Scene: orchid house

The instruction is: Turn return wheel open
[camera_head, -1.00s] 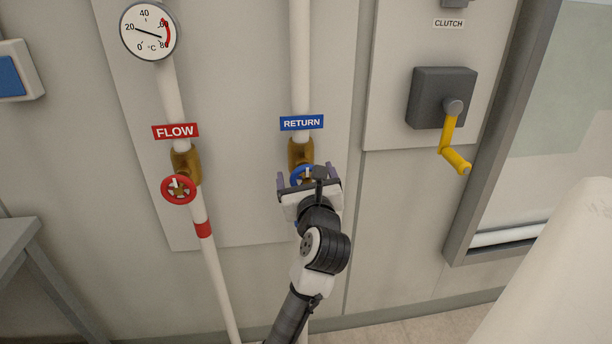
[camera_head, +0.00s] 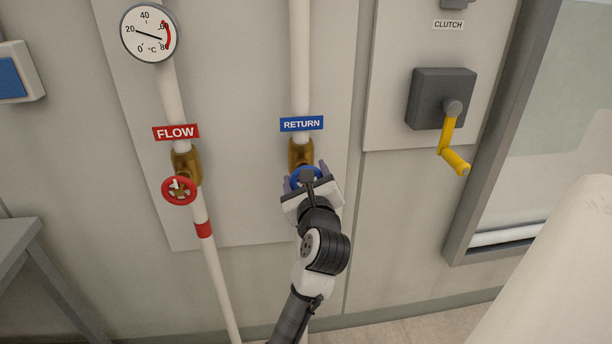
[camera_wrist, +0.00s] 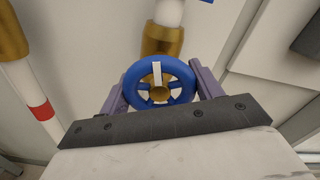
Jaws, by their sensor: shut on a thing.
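The blue return wheel (camera_wrist: 159,68) is mounted on a brass valve (camera_head: 301,153) on the right-hand white pipe, below the blue RETURN label (camera_head: 302,123). In the head view only the wheel's upper left part (camera_head: 297,178) shows; my gripper hides the rest. My gripper (camera_wrist: 160,88) is shut on the wheel, with one purple finger at each side of the rim. A white mark on the wheel points up toward the valve in the wrist view. My gripper also shows in the head view (camera_head: 307,180), reaching the wheel from below.
A red flow wheel (camera_head: 179,190) sits on the left pipe under a red FLOW label (camera_head: 176,132). A dial gauge (camera_head: 149,33) is above it. A grey clutch box (camera_head: 440,97) with a yellow crank (camera_head: 450,148) is at right. Bare wall separates them.

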